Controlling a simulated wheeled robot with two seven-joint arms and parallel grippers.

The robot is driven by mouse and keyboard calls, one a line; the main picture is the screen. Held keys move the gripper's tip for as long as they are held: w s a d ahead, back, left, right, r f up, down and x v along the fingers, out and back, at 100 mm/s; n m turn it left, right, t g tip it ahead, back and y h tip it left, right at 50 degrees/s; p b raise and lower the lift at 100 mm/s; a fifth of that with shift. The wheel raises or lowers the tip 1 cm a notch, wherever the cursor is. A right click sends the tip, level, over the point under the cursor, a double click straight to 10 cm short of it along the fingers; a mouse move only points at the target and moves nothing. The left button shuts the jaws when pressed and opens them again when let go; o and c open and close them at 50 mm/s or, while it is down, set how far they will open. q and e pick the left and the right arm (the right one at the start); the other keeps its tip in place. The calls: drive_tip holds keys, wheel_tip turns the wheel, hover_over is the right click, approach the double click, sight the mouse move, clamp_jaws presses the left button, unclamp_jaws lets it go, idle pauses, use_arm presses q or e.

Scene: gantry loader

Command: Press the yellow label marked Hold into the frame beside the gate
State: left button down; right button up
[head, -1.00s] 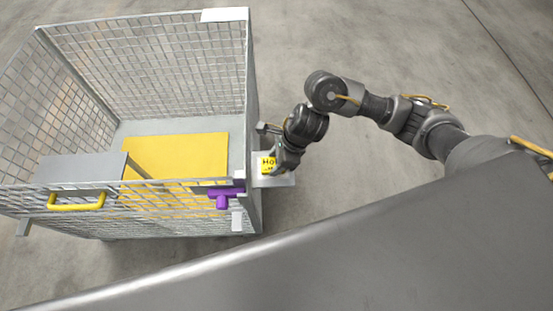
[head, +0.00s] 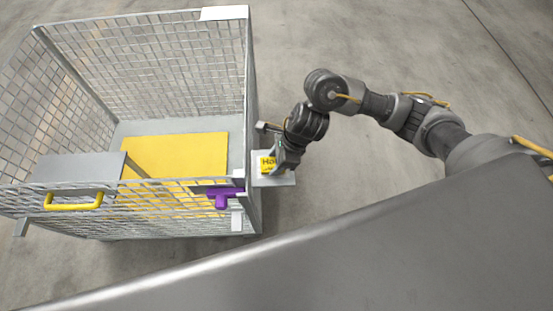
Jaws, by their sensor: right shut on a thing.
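The yellow label (head: 267,164) with dark lettering shows in the head view, just right of the cage's front right corner post. My right gripper (head: 276,166) is shut on the label and partly covers it. The label is over a light grey plate, the frame (head: 284,181), that juts out from the post. I cannot tell whether the label is seated in the frame or just above it. The gate (head: 130,197) is the mesh front of the cage, with a yellow handle (head: 74,201) and a purple latch (head: 222,198). My left gripper is not in view.
The mesh cage (head: 180,60) fills the left side. It holds a yellow sheet (head: 180,155) and a grey panel (head: 80,167). A small bracket (head: 268,127) sticks out from the post near my right wrist. The concrete floor to the right is clear.

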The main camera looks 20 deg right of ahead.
drive_tip(key=shift+f, duration=0.1)
drive_tip(key=o, duration=1.5)
drive_tip(key=shift+r+p, duration=2.7)
drive_tip(key=shift+r, duration=0.85)
clamp_jaws()
